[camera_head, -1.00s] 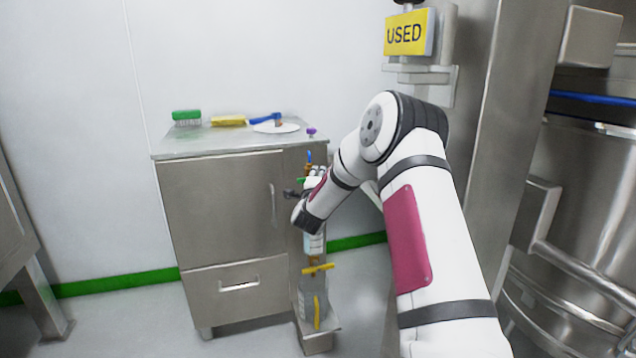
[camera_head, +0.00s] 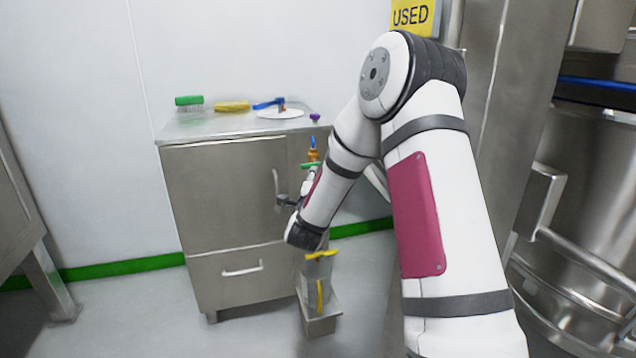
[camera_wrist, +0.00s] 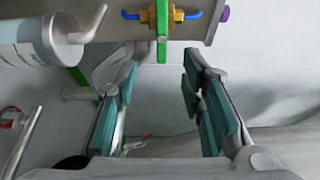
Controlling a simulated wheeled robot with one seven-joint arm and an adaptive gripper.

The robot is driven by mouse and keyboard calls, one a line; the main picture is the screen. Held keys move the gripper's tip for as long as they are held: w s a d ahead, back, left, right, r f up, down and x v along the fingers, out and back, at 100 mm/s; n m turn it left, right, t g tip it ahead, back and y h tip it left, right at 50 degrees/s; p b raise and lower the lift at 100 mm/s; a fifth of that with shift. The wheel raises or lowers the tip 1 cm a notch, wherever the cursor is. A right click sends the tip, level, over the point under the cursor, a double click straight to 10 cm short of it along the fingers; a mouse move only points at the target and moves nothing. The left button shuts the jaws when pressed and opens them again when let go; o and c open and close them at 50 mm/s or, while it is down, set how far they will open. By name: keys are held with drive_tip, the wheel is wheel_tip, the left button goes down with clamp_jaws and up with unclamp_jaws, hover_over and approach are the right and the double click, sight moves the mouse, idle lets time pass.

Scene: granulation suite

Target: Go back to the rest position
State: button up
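My gripper (camera_wrist: 158,85) shows in the wrist view with its two teal-padded fingers spread apart and nothing between them. In the head view my gripper (camera_head: 286,201) is small and partly hidden by my wrist, in front of the right side of a steel cabinet (camera_head: 225,195). My arm is bent, with the elbow high and the forearm reaching down and left. A brass fitting with blue handles (camera_wrist: 163,15) and a green lever (camera_wrist: 162,35) lie beyond the fingertips in the wrist view.
A pale cylinder (camera_wrist: 30,40) is left of the fingers. A clear vessel with yellow handles (camera_head: 319,275) stands below my wrist. A green brush (camera_head: 189,102), yellow brush (camera_head: 232,106) and white plate (camera_head: 281,113) lie on the cabinet. Steel equipment (camera_head: 575,190) stands close at right.

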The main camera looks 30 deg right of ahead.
idle(0.4)
drive_tip(key=a+r+n+y, duration=0.4)
drive_tip(key=a+n+y, duration=0.25)
drive_tip(key=a, duration=0.35)
drive_tip(key=s+a+r+n+g+y, duration=0.2)
drive_tip(key=s+a+n+g+y, duration=0.15)
drive_tip(key=s+a+n, duration=0.55)
drive_tip(key=s+a+n+g, duration=0.2)
drive_tip(key=s+n+g, duration=0.1)
drive_tip(key=s, duration=1)
drive_tip(key=s+a+n+g+y+p, duration=0.1)
drive_tip(key=s+n+g, duration=0.3)
drive_tip(key=s, duration=1)
drive_tip(key=s+a+n+g, duration=0.2)
drive_tip(key=s+n+g, duration=0.1)
drive_tip(key=s, duration=1)
wheel_tip(320, 180, up, 40)
drive_tip(key=s+t+p, duration=0.1)
drive_tip(key=t+p, duration=0.3)
drive_tip(key=p, duration=3.4)
drive_tip(key=shift+f, duration=0.15)
